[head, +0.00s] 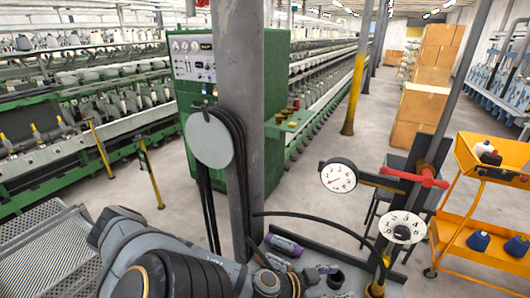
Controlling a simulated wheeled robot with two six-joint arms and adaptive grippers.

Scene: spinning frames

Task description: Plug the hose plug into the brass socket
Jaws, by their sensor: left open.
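A black hose (325,219) leaves the grey pillar and arches right, then bends down toward a brass-yellow fitting (376,289) at the bottom of the view. I cannot tell whether this fitting is the hose plug or the brass socket, nor whether the two are joined. My left gripper (302,281) is low in the middle, left of the fitting and apart from it. It is open; its fingers are small and partly cut off by the lower edge. My right gripper is not in view.
A grey pillar (240,60) with a round disc (209,137) and hanging black hose loops stands mid-view. A gauge (338,175), a dial (402,227) and a red handle (415,177) stand right, beside an orange cart (470,225).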

